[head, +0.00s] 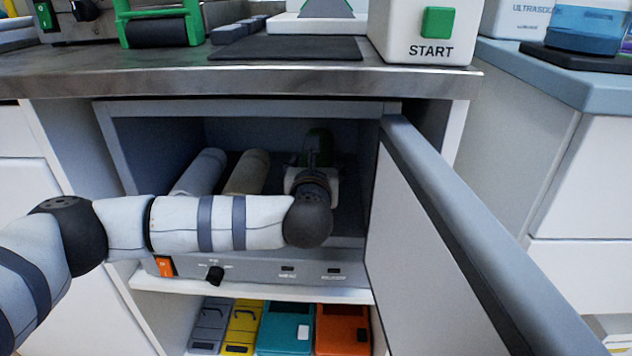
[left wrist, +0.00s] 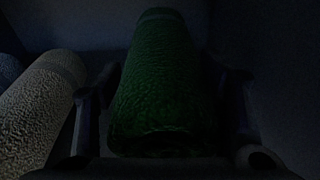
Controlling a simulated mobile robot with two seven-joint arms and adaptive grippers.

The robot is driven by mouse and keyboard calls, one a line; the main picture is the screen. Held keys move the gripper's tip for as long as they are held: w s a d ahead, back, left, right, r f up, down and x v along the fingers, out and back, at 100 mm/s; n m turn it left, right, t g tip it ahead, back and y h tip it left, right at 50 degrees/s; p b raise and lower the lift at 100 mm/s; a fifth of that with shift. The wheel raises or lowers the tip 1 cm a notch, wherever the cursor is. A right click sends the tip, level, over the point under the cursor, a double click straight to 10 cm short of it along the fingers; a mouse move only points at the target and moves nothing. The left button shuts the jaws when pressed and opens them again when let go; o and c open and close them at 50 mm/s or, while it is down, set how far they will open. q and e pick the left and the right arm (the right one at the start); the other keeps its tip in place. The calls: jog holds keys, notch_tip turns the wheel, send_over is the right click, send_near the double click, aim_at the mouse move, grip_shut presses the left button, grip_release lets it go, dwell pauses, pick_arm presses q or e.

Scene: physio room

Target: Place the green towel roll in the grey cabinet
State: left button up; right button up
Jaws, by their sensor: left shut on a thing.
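The grey cabinet (head: 245,108) stands under the counter with its door (head: 425,220) swung open to the right. My left arm reaches in from the left, and my left gripper (head: 318,162) is inside the cabinet at the right side. It is shut on the green towel roll (left wrist: 155,75), which lies between the fingers in the left wrist view. In the head view only a dark end of the roll shows beyond the gripper. Whether the roll touches the cabinet floor is too dark to tell. My right gripper is not in view.
A beige roll (head: 248,172) and a blue-grey roll (head: 201,171) lie in the cabinet, left of the gripper. The beige roll also shows in the left wrist view (left wrist: 38,115). Several coloured cases (head: 285,328) are on the shelf below. The steel counter (head: 240,78) is overhead.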

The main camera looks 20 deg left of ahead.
pick_arm(q)
jog(key=f, duration=0.1)
jog(key=f+b, duration=0.1)
jog(key=f, duration=0.1)
jog(key=shift+w+a+f, duration=0.15)
jog(key=shift+w+f, duration=0.2)
jog(key=shift+f, duration=0.05)
jog(key=shift+r, duration=0.2)
jog(key=shift+f, duration=0.1)
jog(key=o, duration=0.8)
jog(key=shift+f, duration=0.15)
jog(key=o, duration=0.5)
